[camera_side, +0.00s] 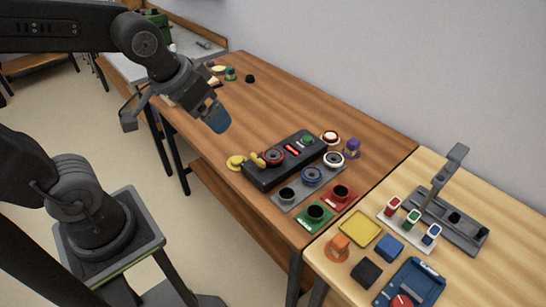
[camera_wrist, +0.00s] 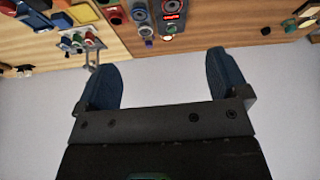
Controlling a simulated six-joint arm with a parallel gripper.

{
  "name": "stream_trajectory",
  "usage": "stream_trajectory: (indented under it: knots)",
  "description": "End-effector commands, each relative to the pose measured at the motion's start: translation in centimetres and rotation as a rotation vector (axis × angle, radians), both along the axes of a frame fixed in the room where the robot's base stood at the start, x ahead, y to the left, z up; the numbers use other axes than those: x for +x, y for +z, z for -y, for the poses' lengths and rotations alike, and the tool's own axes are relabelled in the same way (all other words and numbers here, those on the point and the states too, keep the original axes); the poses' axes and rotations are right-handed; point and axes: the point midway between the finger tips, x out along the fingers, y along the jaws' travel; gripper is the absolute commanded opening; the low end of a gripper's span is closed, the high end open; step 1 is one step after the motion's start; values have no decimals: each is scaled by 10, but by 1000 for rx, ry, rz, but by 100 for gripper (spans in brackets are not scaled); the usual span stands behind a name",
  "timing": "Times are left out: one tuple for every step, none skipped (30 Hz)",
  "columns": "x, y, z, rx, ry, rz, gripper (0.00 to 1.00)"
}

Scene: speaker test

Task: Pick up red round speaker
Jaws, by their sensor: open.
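I cannot tell for sure which is meant. My gripper (camera_side: 213,117) is up in the air, left of and above the box. In the wrist view my gripper (camera_wrist: 164,75) is open with nothing between its fingers.
A grey tray (camera_side: 297,199) holds blue and white round pieces, with a green plate (camera_side: 315,217) in front. A yellow piece (camera_side: 236,162) lies left of the box. The brown table's middle is clear.

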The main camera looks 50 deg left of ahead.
Motion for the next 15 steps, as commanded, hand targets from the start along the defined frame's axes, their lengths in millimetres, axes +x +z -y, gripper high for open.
stream_trajectory:
  knots:
    - [18,-10,-3,1,24,-21,93]
    - [28,-15,-4,2,38,-25,93]
    - [41,-22,-6,2,55,-31,93]
    - [50,-28,-8,3,68,-34,93]
    - [59,-35,-9,3,80,-39,93]
    - [72,-44,-11,1,96,-44,93]
    - [81,-52,-12,1,106,-49,93]
    - [89,-59,-13,0,117,-51,93]
    - [99,-70,-15,-2,130,-55,93]
    - [106,-78,-16,-3,138,-58,93]
    - [113,-85,-16,-4,146,-61,93]
    - [120,-95,-17,-7,156,-65,93]
    - [125,-102,-18,-9,162,-66,93]
    - [129,-108,-18,-11,167,-68,93]
    - [134,-115,-19,-13,174,-70,93]
